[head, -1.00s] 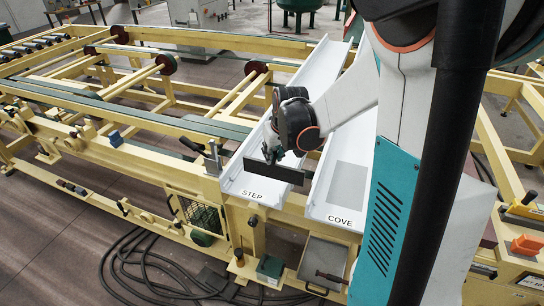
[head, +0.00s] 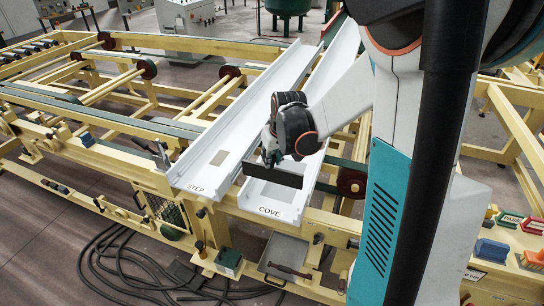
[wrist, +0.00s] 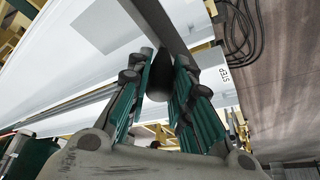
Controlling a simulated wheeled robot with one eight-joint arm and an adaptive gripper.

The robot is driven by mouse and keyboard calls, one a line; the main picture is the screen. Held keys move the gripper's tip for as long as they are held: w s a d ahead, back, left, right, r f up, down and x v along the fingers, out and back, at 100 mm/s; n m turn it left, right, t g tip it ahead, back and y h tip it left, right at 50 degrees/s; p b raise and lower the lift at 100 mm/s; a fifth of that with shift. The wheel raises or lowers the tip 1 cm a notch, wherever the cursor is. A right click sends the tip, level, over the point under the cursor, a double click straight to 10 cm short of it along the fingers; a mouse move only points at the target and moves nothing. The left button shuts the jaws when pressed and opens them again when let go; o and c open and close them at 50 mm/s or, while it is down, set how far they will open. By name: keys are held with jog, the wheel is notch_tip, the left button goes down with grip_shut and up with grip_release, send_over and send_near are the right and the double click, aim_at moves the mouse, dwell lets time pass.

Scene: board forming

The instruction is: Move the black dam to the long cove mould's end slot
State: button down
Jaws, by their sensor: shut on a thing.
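My gripper (head: 270,158) is shut on the black dam (head: 274,175), a flat dark bar. In the head view the dam is held crosswise over the front end of the long white mould marked COVE (head: 292,210). I cannot tell its exact height above it. In the wrist view the dam (wrist: 163,22) runs up from between the green-sided fingers (wrist: 163,75). The dam hides part of the cove mould's floor, and no end slot can be made out.
The white mould marked STEP (head: 235,125) lies just left of the cove mould, with a grey patch on its floor. Both rest on a yellow frame (head: 100,120). A grey tray (head: 286,255) sits below the cove end. Brushes and signs lie at the right.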

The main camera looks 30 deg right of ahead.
aim_at(273, 176)
jog(key=shift+s, duration=0.1)
notch_tip(273, 176, down, 10)
jog(key=b, duration=0.9)
jog(key=shift+f+b, duration=1.7)
jog(key=shift+b, duration=0.25)
dwell(1.9)
jog(key=c, duration=1.3)
grip_release()
jog(key=shift+c, duration=0.2)
jog(key=v, duration=1.2)
jog(key=shift+s, duration=0.1)
